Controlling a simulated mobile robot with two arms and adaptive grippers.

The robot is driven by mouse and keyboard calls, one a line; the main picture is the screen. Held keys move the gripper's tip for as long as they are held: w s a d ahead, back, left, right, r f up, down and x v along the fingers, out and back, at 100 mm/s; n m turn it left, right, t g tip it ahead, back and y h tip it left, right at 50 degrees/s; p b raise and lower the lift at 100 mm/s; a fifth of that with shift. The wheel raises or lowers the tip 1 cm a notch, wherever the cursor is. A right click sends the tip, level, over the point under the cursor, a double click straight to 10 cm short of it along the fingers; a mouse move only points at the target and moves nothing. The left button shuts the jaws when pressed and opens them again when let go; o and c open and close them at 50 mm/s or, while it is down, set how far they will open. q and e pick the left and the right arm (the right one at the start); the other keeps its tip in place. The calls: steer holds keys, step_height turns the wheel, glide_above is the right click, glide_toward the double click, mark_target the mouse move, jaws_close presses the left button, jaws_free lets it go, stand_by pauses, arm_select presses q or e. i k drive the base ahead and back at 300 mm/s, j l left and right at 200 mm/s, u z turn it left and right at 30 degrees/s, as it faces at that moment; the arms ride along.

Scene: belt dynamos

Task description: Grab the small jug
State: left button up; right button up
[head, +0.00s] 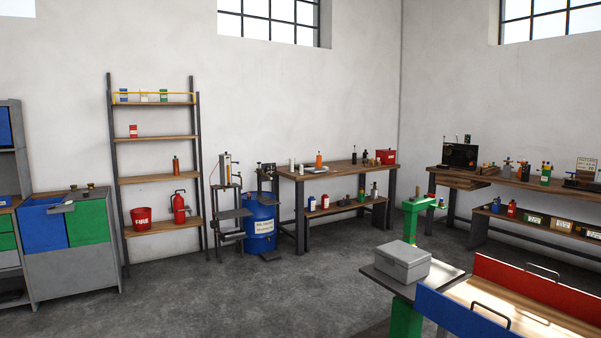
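I cannot pick out a small jug with certainty in the head view; the containers on the benches and shelves are too small to tell apart. Neither of my grippers is in view.
A grey box (402,262) rests on a green-legged stand at the lower right, beside a cart with red (530,285) and blue sides. A shelf rack (157,180), a blue drum (259,222) and grey cabinets (75,278) line the left wall. The middle floor is clear.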

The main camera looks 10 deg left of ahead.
mark_target(300, 167)
steer(key=i, duration=0.6)
steer(key=i+j+u, duration=0.2)
steer(key=i+u, duration=0.25)
steer(key=i, duration=0.25)
steer(key=i+u, duration=0.5)
steer(key=i, duration=0.25)
steer(key=i+l+u, duration=0.45)
steer(key=i, duration=0.2)
steer(key=i+z, duration=0.2)
steer(key=i, duration=0.3)
steer(key=i+z, duration=0.15)
steer(key=i, duration=0.3)
steer(key=i+j+z, duration=0.2)
steer(key=i, duration=0.3)
steer(key=i+j+z, duration=0.2)
steer(key=i, duration=0.25)
steer(key=i+j+z, duration=0.2)
steer(key=i, duration=0.25)
steer(key=i+l+z, duration=0.25)
steer(key=i, duration=0.8)
steer(key=i+j+z, duration=0.1)
steer(key=i+z, duration=0.2)
steer(key=i, duration=0.7)
